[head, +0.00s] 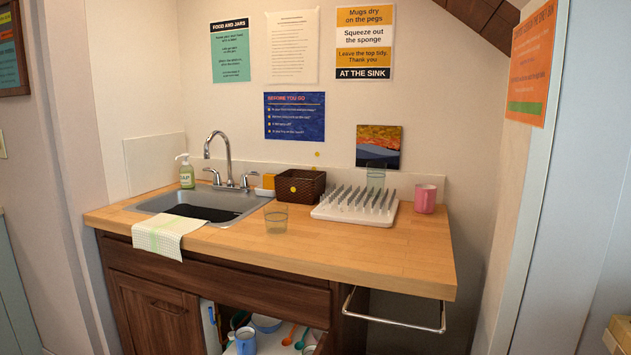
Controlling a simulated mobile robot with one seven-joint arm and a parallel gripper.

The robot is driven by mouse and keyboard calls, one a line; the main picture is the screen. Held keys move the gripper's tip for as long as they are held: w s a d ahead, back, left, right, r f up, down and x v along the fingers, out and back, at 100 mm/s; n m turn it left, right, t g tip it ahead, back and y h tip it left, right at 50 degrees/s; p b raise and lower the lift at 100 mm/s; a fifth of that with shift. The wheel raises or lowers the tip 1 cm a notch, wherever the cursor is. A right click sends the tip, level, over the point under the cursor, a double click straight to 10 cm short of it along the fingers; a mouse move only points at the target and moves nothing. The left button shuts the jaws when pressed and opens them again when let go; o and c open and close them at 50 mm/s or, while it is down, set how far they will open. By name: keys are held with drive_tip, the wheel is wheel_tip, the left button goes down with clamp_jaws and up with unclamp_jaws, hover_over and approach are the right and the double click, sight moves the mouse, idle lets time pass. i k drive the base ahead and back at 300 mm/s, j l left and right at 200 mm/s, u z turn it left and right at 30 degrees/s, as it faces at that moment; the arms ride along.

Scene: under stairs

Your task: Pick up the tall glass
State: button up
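Two clear glasses show in the head view. One glass (276,218) stands upright on the wooden counter (345,258), in front of the brown basket and right of the sink. The other glass (375,177) is greenish and stands at the back of the white peg rack; its lower part is hidden by the pegs, and I cannot tell whether it is on the rack or behind it. Which of the two is taller is hard to tell. My gripper is not in view.
The white peg rack (340,215) and a pink mug (425,198) are at the right. The front counter is clear. A metal rail (395,321) juts out below.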

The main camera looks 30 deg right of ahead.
sight(376, 171)
drive_tip(key=i+j+u, duration=0.2)
drive_tip(key=u, duration=0.15)
drive_tip(key=i+j+u, duration=0.15)
drive_tip(key=u, duration=0.2)
drive_tip(key=i+u, duration=0.3)
drive_tip(key=i+j+z, duration=0.1)
drive_tip(key=i, duration=0.35)
drive_tip(key=i+j+z, duration=0.15)
drive_tip(key=i+j, duration=0.15)
drive_tip(key=i, duration=0.2)
drive_tip(key=i+z, duration=0.15)
drive_tip(key=z, duration=0.35)
drive_tip(key=i+z, duration=0.15)
drive_tip(key=z, duration=0.35)
drive_tip(key=i+j+z, duration=0.1)
drive_tip(key=z, duration=0.35)
drive_tip(key=i+j+z, duration=0.1)
drive_tip(key=z, duration=0.4)
drive_tip(key=j+z, duration=0.3)
drive_tip(key=z, duration=0.2)
drive_tip(key=i+j+z, duration=0.25)
drive_tip(key=z, duration=0.2)
drive_tip(key=i+j+z, duration=0.15)
drive_tip(key=j+z, duration=0.35)
drive_tip(key=i+j, duration=0.7)
drive_tip(key=i+l+z, duration=0.05)
